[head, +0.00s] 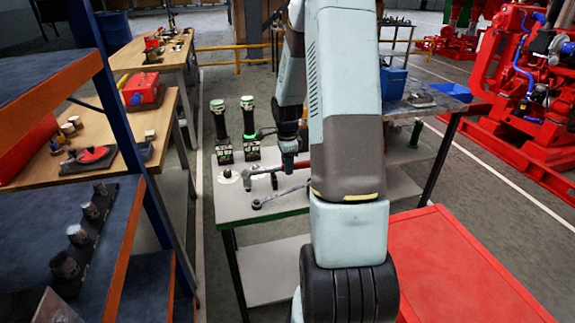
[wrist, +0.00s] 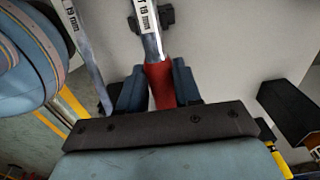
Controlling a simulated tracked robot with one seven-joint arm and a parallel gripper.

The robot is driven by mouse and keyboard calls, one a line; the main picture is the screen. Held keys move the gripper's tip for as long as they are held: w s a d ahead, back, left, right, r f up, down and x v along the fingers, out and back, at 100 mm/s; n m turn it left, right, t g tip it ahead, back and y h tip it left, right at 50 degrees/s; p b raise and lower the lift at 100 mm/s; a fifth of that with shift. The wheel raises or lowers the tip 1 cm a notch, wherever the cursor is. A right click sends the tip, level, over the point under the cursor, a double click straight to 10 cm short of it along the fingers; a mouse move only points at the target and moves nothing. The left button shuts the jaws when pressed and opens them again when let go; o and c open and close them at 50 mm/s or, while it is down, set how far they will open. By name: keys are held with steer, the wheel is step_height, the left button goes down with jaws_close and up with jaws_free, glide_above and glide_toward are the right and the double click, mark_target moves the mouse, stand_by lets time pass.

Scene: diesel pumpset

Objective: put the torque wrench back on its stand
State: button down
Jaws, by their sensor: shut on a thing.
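The torque wrench has a red handle and a bright steel shaft marked 19 mm. In the wrist view my gripper (wrist: 146,88) is shut on the red handle (wrist: 159,82), and the shaft (wrist: 148,32) points up the picture. A dark bracket (wrist: 166,16), perhaps part of the stand, lies behind the shaft. I cannot tell whether the wrench touches it. My arm hides the table to the right in the head view.
A second 19 mm wrench (head: 280,196) lies on the green-edged table (head: 235,207), close left of my jaws in the wrist view (wrist: 88,52). Two upright black tools (head: 250,128) (head: 219,130) stand behind. A black block (wrist: 288,108) is at right. A red cabinet (head: 460,270) stands right of my arm.

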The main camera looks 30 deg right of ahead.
steer(key=shift+f, duration=1)
stand_by(0.6)
steer(key=c, duration=0.7)
jaws_free()
step_height(320, 180, up, 14)
steer(key=shift+f, duration=0.15)
steer(key=shift+a, duration=0.1)
